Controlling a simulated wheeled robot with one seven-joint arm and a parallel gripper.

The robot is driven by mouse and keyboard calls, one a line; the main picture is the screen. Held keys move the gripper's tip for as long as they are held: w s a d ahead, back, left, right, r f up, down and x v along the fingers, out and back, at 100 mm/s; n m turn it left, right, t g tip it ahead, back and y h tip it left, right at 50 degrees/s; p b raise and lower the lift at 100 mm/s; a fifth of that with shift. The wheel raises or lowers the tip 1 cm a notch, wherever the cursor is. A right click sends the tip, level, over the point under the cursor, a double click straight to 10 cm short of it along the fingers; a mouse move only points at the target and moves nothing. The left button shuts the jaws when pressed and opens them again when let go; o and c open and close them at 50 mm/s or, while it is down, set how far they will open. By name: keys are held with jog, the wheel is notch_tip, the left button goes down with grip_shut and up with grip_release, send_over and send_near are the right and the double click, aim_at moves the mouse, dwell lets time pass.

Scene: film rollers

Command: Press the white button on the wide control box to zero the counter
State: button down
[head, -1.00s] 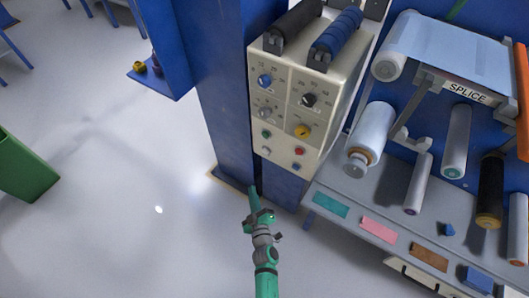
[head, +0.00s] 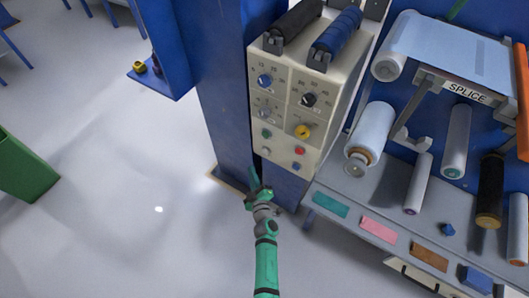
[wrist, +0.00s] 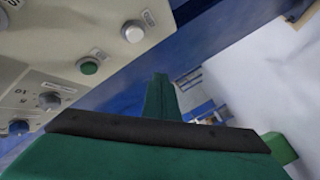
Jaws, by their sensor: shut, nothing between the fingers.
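The wide control box (head: 280,119) is beige and mounted on the blue column, with knobs and buttons on its front. The white button (head: 266,151) sits at the lower left of that front, under a green button (head: 266,134). In the wrist view the white button (wrist: 133,31) is at the top, up and right of the green button (wrist: 88,66). My gripper (head: 253,174) is green, shut and empty, just below the box's lower left corner. In the wrist view my gripper (wrist: 160,92) points past the box's edge, apart from the white button.
A grey bench (head: 340,182) with film rollers stands to the right. The blue column (head: 222,110) is behind and left of the box.

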aim_at(265, 151)
jog(key=w+d, duration=0.4)
jog(key=w, duration=0.1)
jog(key=shift+w+d, duration=0.15)
jog(key=shift+w, duration=0.2)
jog(key=shift+w, duration=0.15)
dwell(1.8)
jog(key=shift+w+d, duration=0.2)
jog(key=shift+d, duration=0.05)
jog(key=shift+w, duration=0.15)
dwell(0.4)
jog(key=shift+d, duration=0.15)
